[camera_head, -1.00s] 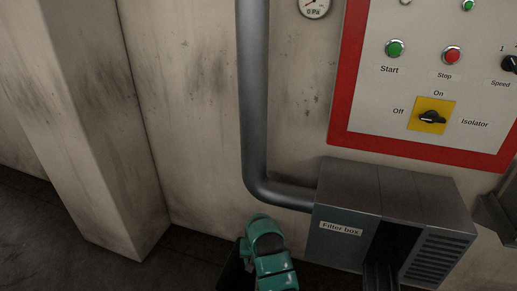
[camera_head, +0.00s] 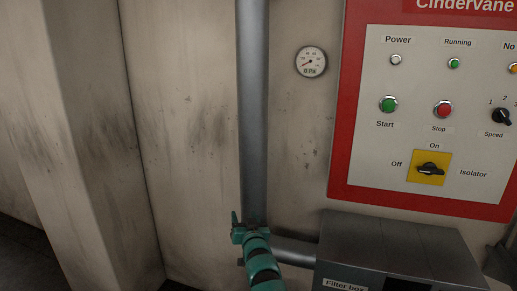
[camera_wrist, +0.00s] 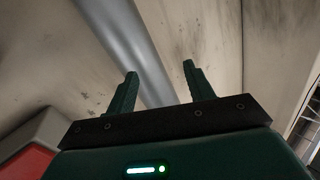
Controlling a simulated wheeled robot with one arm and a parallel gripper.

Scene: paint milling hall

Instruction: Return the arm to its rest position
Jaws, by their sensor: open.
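My green arm and gripper (camera_head: 238,229) show at the bottom middle of the head view, in front of the lower part of the grey pipe. In the wrist view the two dark green fingers of my gripper (camera_wrist: 160,72) stand apart with nothing between them. Behind them are the wall and the pipe (camera_wrist: 122,40). The arm is partly cut off by the lower edge of the head view. I cannot tell from the pictures how far the fingers are from the pipe.
A red-framed control panel (camera_head: 335,160) is on the right, its isolator switch (camera_head: 430,169) on yellow. The filter box (camera_head: 400,245) is below it. A gauge (camera_head: 311,62) hangs beside the pipe (camera_head: 252,110). A wall pillar (camera_head: 85,130) stands left, with bare wall between.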

